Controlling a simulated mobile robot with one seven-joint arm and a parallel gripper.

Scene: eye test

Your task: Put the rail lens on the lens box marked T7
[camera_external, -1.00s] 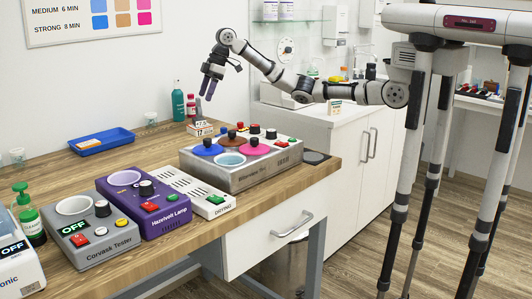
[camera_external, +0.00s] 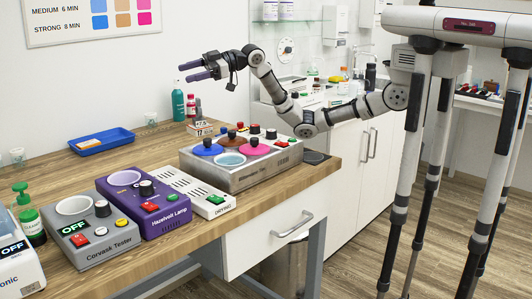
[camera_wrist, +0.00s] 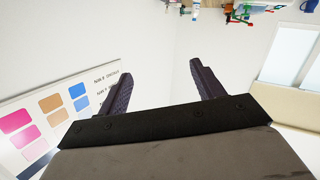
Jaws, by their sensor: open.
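My gripper (camera_external: 183,71) is in the air above the back of the wooden bench, with its fingers pointing left towards the wall. In the wrist view its two dark fingers (camera_wrist: 160,58) stand wide apart with nothing between them. I cannot make out a rail lens in either view. I cannot make out a lens box marked T7 either. Small items at the back of the bench are too small to identify.
The bench (camera_external: 65,173) carries a blue tray (camera_external: 118,136), a grey Corvask Tester (camera_external: 110,247), a purple Hazelvelt Lamp (camera_external: 165,222), a white drying unit (camera_external: 190,188) and a metal bath unit (camera_external: 262,175). Bottles (camera_external: 179,106) stand below my gripper. A colour chart (camera_wrist: 45,118) hangs on the wall.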

